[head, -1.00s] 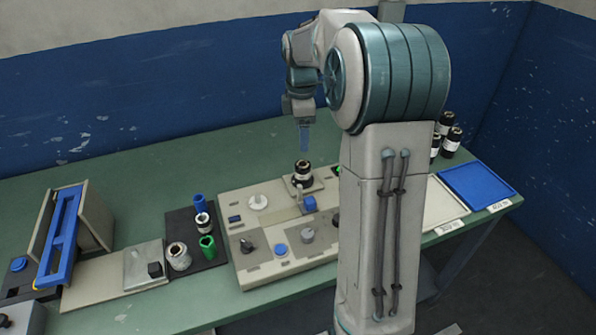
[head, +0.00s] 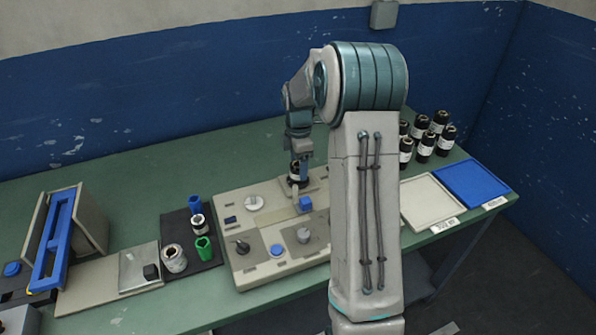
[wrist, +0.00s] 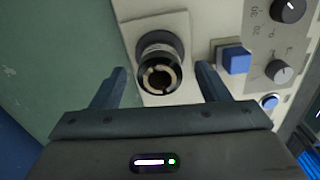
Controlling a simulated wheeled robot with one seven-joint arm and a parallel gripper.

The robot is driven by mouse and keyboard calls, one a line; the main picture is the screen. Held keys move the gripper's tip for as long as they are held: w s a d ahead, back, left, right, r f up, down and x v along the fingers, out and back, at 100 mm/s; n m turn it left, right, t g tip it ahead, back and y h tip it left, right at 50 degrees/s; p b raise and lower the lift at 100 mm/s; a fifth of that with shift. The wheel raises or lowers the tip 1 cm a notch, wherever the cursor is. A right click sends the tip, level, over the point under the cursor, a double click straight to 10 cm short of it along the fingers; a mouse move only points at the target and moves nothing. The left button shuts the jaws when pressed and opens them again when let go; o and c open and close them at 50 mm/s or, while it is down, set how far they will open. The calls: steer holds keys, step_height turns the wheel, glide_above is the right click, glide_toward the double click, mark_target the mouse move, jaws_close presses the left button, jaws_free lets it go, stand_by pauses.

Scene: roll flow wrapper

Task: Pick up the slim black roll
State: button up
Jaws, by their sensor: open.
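A black roll (head: 298,178) with a pale band stands upright on a square plate of the beige control panel. In the wrist view the roll (wrist: 160,60) shows end-on, with a pale ring in its dark open top. My gripper (head: 299,162) is open and lowered over this roll. In the wrist view, the fingers of my gripper (wrist: 163,78) stand on either side of the roll, with a visible gap on each side. The roll's lower part is partly hidden in the head view.
Several black rolls with white labels (head: 424,143) stand at the back right, behind a beige tray (head: 432,200) and a blue tray (head: 474,185). The beige panel (head: 262,235) carries knobs and a blue block (head: 305,204) near the roll. A black mat (head: 180,222) with coloured sleeves lies left.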

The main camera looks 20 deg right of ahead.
mark_target(297, 167)
steer(key=f, duration=0.3)
steer(key=shift+a+f, duration=0.2)
steer(key=shift+f, duration=0.05)
steer(key=c, duration=1.1)
steer(key=shift+r, duration=0.1)
